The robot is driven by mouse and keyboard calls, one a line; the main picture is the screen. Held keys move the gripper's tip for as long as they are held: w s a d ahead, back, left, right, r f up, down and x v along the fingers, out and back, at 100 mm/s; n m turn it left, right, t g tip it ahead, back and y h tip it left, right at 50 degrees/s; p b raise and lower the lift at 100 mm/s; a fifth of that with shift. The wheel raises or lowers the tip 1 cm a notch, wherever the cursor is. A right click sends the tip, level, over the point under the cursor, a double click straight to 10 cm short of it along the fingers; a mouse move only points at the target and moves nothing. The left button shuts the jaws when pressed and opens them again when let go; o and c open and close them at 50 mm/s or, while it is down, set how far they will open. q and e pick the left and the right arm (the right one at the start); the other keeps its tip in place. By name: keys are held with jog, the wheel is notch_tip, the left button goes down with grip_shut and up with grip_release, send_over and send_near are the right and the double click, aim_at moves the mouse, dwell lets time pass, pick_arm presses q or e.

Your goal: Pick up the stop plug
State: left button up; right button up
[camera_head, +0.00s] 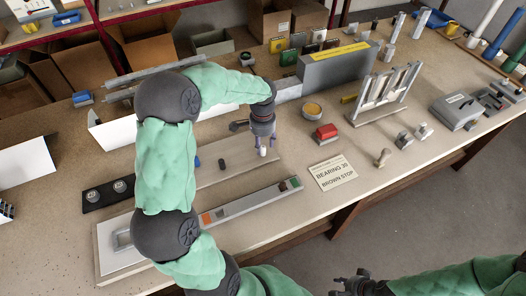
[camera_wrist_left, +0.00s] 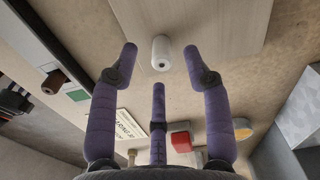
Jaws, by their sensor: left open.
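A pale grey-white cylindrical plug (camera_wrist_left: 160,52) stands on the wooden board (camera_wrist_left: 215,20) in the left wrist view. My left gripper (camera_wrist_left: 160,62) is open, its purple fingers spread around the plug without visible contact. In the head view my left gripper (camera_head: 264,147) points down over the right part of the board (camera_head: 225,172). A blue plug (camera_head: 197,162) and a dark plug (camera_head: 221,164) stand further left on that board. A brown piece (camera_head: 283,186) sits at the right end of a grey profile. My right gripper (camera_head: 350,284) is at the bottom edge, away from the table; its opening is unclear.
A long grey profile (camera_head: 245,203) lies in front of the board. A card reading "BEARING 30 BROWN STOP" (camera_head: 334,173) lies to the right. A red-topped block (camera_head: 326,133), a yellow-topped round dish (camera_head: 312,110) and a metal rack (camera_head: 385,95) stand beyond it.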

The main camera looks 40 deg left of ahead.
aim_at(263, 146)
pick_arm(q)
jog(key=f, duration=0.1)
jog(key=f+b, duration=0.1)
jog(key=f, duration=0.1)
jog(key=shift+w+f, duration=0.2)
jog(key=shift+f, duration=0.1)
jog(key=shift+r, duration=0.1)
jog(key=c, duration=0.9)
jog(key=shift+c, duration=0.2)
jog(key=shift+r, duration=0.55)
notch_tip(263, 146, up, 2)
jog(key=shift+r+p, duration=0.1)
jog(key=shift+p, duration=0.45)
jog(key=s+d+r+p, duration=0.3)
jog(key=s+d+r, duration=0.5)
jog(key=d, duration=0.3)
jog(key=shift+s+d+r, duration=0.15)
jog(key=shift+s+r, duration=0.1)
jog(key=shift+r, duration=0.55)
